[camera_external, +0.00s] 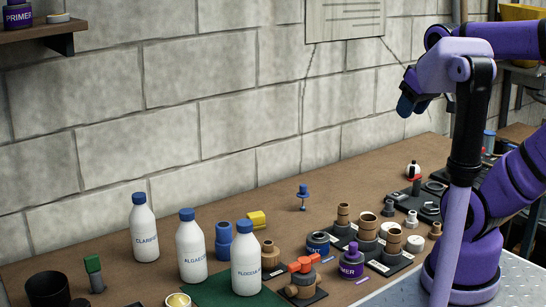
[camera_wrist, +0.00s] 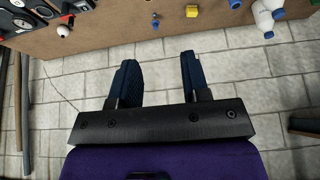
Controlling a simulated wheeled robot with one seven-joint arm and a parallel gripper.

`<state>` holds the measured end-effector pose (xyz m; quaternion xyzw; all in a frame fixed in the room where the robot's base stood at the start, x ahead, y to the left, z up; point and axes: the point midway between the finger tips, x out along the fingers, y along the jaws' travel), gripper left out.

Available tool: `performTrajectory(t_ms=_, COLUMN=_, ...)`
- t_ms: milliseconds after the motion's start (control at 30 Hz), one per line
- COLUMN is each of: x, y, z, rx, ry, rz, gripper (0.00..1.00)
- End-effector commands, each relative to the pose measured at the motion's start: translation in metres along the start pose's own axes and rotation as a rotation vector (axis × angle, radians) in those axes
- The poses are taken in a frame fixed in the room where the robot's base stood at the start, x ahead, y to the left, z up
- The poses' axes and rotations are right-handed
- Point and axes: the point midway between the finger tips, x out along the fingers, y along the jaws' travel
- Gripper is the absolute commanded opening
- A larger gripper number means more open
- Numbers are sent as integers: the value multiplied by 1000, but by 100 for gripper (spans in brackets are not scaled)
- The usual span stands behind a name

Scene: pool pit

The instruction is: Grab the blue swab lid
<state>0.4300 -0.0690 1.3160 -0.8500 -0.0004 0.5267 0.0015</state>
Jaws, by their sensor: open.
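A small blue piece with a wide top and a thin stem, seemingly the blue swab lid (camera_external: 303,192), stands near the back of the brown bench, close to the stone wall. A small blue thing at the bench edge in the wrist view (camera_wrist: 155,21) looks like the same piece. My gripper (camera_external: 405,106) is raised above the bench, to the right of and higher than the lid. In the wrist view its two dark blue fingers (camera_wrist: 156,72) are wide apart with nothing between them. The lid lies beyond the fingertips.
White bottles with blue caps (camera_external: 192,250) stand at the front left. Bench around the lid is clear.

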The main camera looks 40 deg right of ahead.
Motion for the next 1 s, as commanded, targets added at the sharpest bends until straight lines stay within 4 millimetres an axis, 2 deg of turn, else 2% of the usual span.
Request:
performTrajectory(t_ms=133, x=0, y=0, z=0, rx=0, ry=0, rz=0, gripper=43)
performTrajectory(t_ms=200, x=0, y=0, z=0, rx=0, ry=0, rz=0, gripper=53)
performTrajectory(t_ms=467, x=0, y=0, z=-1, rx=0, ry=1, rz=2, gripper=53)
performTrajectory(t_ms=567, x=5, y=4, z=-9, rx=-1, ry=9, rz=17, gripper=53)
performTrajectory(t_ms=767, x=34, y=25, z=-56, rx=-24, ry=66, rz=96, gripper=53)
performTrajectory(t_ms=1000, x=83, y=55, z=-120, rx=-91, ry=162, rz=179, gripper=53)
